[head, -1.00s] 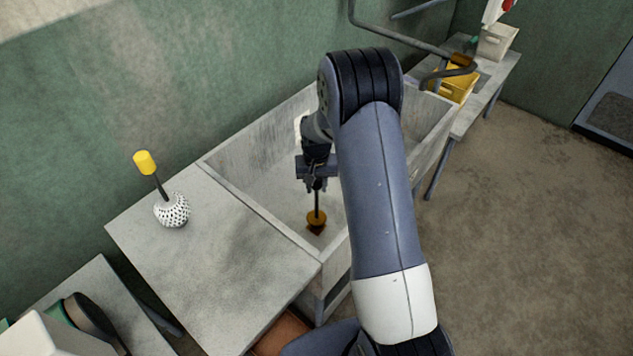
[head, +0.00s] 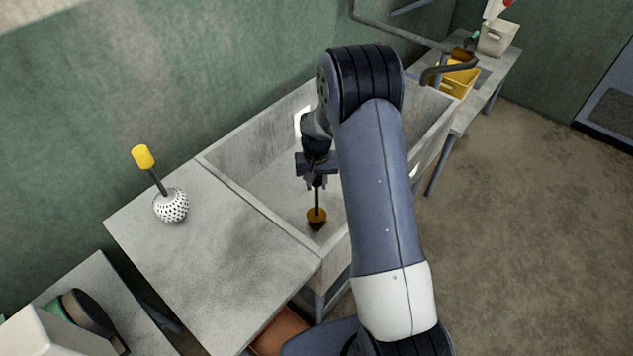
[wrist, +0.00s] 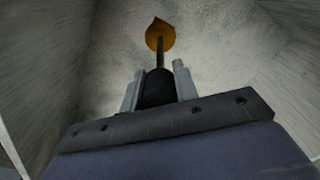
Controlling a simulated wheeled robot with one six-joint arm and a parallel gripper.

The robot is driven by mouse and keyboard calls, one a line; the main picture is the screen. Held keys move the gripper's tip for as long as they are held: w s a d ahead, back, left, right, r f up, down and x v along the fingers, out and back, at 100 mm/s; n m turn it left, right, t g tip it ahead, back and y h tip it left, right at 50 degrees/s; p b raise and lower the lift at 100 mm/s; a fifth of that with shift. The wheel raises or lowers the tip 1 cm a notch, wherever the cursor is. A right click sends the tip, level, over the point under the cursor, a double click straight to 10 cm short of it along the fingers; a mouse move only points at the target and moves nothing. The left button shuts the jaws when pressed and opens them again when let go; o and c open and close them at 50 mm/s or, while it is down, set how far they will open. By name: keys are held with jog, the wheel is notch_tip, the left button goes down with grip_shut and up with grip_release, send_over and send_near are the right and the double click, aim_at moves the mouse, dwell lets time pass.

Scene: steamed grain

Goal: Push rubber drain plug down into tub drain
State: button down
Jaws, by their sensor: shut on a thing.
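The concrete tub (head: 250,200) stands against the wall with my arm reaching down into it. My gripper (head: 316,184) is inside the tub, shut on the upper end of a dark rod. I cannot tell whether the plug touches the floor. The drain is not clearly visible.
A bent pipe (head: 405,36) runs above the tub's far end. A yellow bin (head: 459,80) sits on a bench beyond.

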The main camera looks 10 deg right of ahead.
jog(key=shift+f+b, duration=0.5)
jog(key=shift+b, duration=0.1)
dwell(0.8)
jog(key=shift+f+b, duration=0.55)
jog(key=shift+f, duration=0.2)
dwell(0.4)
jog(key=shift+f+b, duration=0.85)
jog(key=shift+f, duration=0.05)
jog(key=c, duration=1)
grip_release()
jog(key=shift+r, duration=0.1)
notch_tip(320, 180, up, 11)
jog(key=shift+f+b, duration=0.1)
jog(key=shift+b, duration=0.35)
